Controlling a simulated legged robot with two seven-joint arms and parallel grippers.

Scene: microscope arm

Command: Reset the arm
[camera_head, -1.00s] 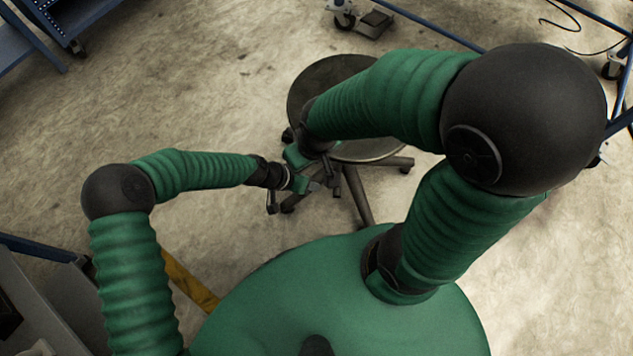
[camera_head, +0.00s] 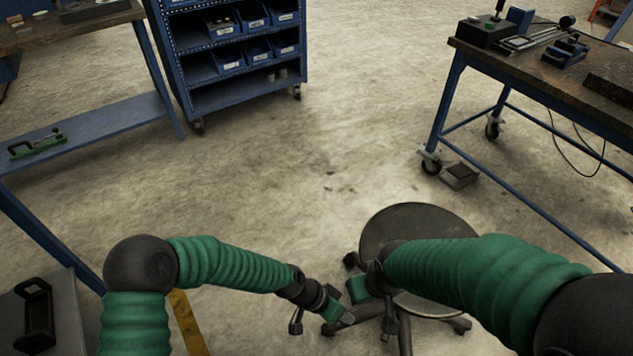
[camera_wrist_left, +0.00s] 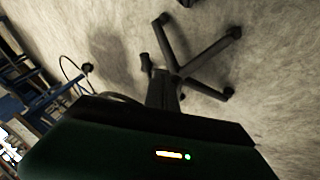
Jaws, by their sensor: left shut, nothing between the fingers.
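No microscope arm can be made out in either view. My left gripper (camera_head: 325,312) is low in the head view, in front of the round stool, shut and empty. My right gripper (camera_head: 376,305) is just to its right, in front of the stool seat. The two grippers overlap closely in the picture, and I cannot tell whether they touch. The right gripper's fingers are too small and dark to read. The left wrist view shows the floor and the stool's wheeled base (camera_wrist_left: 178,72), with a dark housing filling the lower part.
A workbench (camera_head: 545,84) with small devices and a black box (camera_head: 485,33) stands at right. A blue rack (camera_head: 240,95) with bins is at the back left. Another bench (camera_head: 85,128) is far left. The stool (camera_head: 420,222) stands before me. The middle floor is clear.

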